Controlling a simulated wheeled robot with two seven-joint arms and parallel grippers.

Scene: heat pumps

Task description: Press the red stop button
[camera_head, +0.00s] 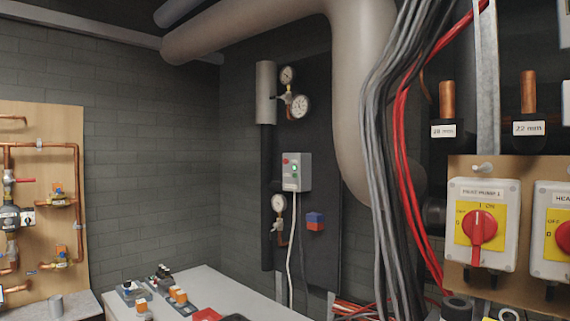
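A small light-grey control box (297,173) is mounted on the dark wall panel near the middle of the head view. Its front carries a small red button (286,161) at the upper left and a green one (294,168) beside it. They are too small to read any label or tell whether either is pressed. Neither of my grippers is in view, and nothing is seen touching the box.
A grey table (225,291) with switches stands below. Hanging cables (385,160) and a thick pipe (358,100) lie right of the box. A red rotary switch (480,227) is at the right. A wooden board (45,180) with copper pipes is left.

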